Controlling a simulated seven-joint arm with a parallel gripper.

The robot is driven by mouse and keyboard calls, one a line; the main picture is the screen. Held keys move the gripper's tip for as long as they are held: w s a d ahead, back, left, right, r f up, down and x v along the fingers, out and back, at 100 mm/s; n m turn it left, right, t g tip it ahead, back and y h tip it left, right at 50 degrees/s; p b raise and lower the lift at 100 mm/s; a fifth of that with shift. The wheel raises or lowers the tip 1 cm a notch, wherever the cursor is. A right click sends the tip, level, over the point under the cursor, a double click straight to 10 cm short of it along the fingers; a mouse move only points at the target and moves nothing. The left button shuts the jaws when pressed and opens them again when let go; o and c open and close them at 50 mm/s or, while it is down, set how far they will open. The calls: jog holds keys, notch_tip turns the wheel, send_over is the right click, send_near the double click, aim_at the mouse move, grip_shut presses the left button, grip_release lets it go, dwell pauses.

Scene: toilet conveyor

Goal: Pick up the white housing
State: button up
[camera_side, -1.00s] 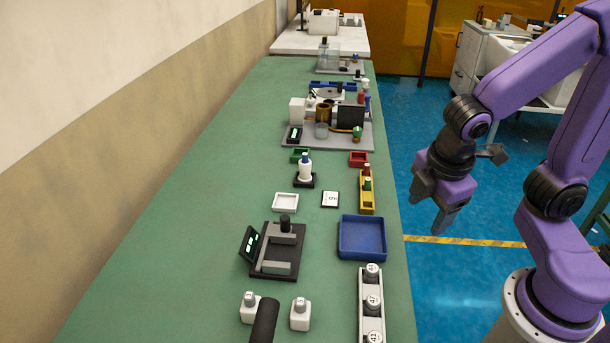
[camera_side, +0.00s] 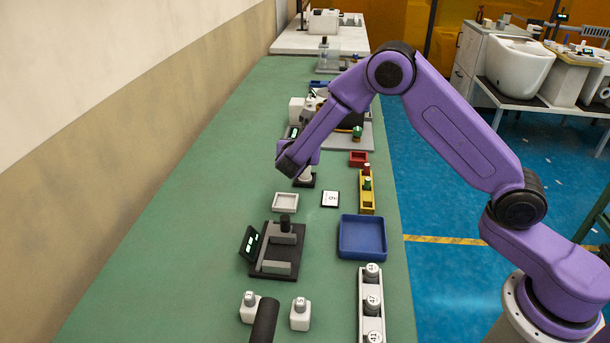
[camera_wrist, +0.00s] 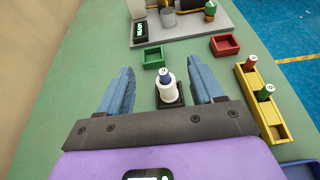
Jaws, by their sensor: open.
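The white housing (camera_wrist: 168,92), a stepped white cylinder with a blue plug on top, stands upright on a small black base (camera_wrist: 169,103) in the wrist view. In the side view only a lower part of the white housing (camera_side: 307,177) shows; my gripper covers the rest. My gripper (camera_wrist: 160,76) is open and empty, with one blue-grey finger on each side of the housing in the picture. In the side view my gripper (camera_side: 297,162) is over the housing. I cannot tell how far above it the fingertips are.
A green tray (camera_wrist: 153,57) and a red tray (camera_wrist: 225,45) lie beyond the housing. A yellow rack (camera_wrist: 262,105) with coloured bottles stands to the right. In the side view, a white tray (camera_side: 285,202) and a numbered tile (camera_side: 330,199) lie nearer. The green table is clear to the left.

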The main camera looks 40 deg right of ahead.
jog(key=f, duration=0.6)
jog(key=shift+w+f, duration=0.2)
jog(key=shift+f+x, duration=0.15)
jog(key=shift+x, duration=1.15)
jog(key=shift+f+x, duration=0.1)
jog(key=shift+x, duration=1.25)
jog(key=shift+s+a, duration=0.1)
jog(key=c, duration=1.2)
